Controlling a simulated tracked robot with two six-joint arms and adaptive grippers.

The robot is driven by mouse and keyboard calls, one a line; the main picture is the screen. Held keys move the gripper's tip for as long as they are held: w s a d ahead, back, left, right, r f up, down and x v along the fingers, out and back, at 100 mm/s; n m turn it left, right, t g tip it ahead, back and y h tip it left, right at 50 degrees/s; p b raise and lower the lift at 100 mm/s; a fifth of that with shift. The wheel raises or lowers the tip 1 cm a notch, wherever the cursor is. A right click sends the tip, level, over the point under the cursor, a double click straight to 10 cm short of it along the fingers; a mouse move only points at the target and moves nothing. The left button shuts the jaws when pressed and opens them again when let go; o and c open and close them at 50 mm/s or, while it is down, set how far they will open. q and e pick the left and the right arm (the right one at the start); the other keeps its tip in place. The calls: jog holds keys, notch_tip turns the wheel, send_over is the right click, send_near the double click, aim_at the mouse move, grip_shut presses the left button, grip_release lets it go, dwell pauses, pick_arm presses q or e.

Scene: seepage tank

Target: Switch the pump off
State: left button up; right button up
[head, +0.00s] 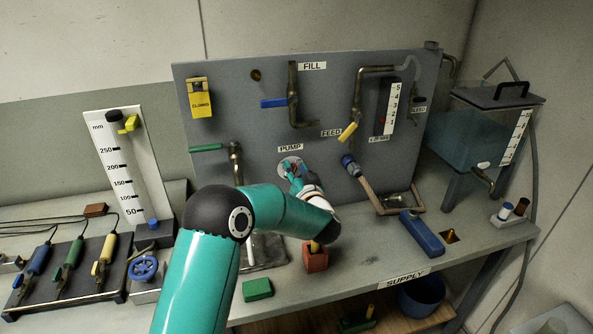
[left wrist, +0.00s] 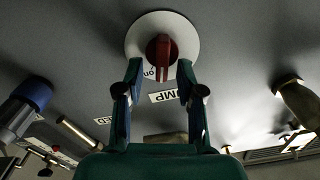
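The pump switch is a red knob (left wrist: 162,58) on a round white plate (left wrist: 140,36), mounted on the grey panel. In the head view the white plate (head: 287,161) shows beneath the PUMP label (head: 290,148), with the knob largely hidden by my gripper. My left gripper (head: 293,172) is right at the switch. In the left wrist view the left gripper (left wrist: 160,66) is open, one finger on each side of the red knob, with gaps visible beside it. The word "on" shows on the plate near the left finger. My right gripper is in neither view.
A blue-handled valve (head: 274,103), a yellow-handled feed valve (head: 348,131) and a green-handled valve (head: 207,148) project from the panel around the pump switch. A blue-collared fitting (head: 350,165) is just right of my gripper. A red block (head: 315,261) stands on the bench below.

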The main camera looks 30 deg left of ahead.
pick_arm(q)
grip_shut()
jog(key=shift+s+f+n+b, duration=0.1)
jog(key=shift+f+n+b, duration=0.15)
jog(key=shift+n+b, duration=0.6)
jog(key=shift+s+a+f+n+b, duration=0.1)
jog(key=shift+s+a+n+b, duration=0.1)
jog(key=shift+n+b, duration=1.85)
jog(key=shift+s+a+n+b, duration=0.2)
jog(key=shift+n+b, duration=1.45)
jog(key=shift+b, duration=0.85)
jog(key=shift+s+a+f+n+b, duration=0.1)
jog(key=shift+s+n+b, duration=0.1)
jog(key=shift+n+b, duration=1.85)
jog(key=shift+o, duration=0.3)
grip_release()
jog(key=shift+r, duration=0.1)
jog(key=shift+r, duration=0.1)
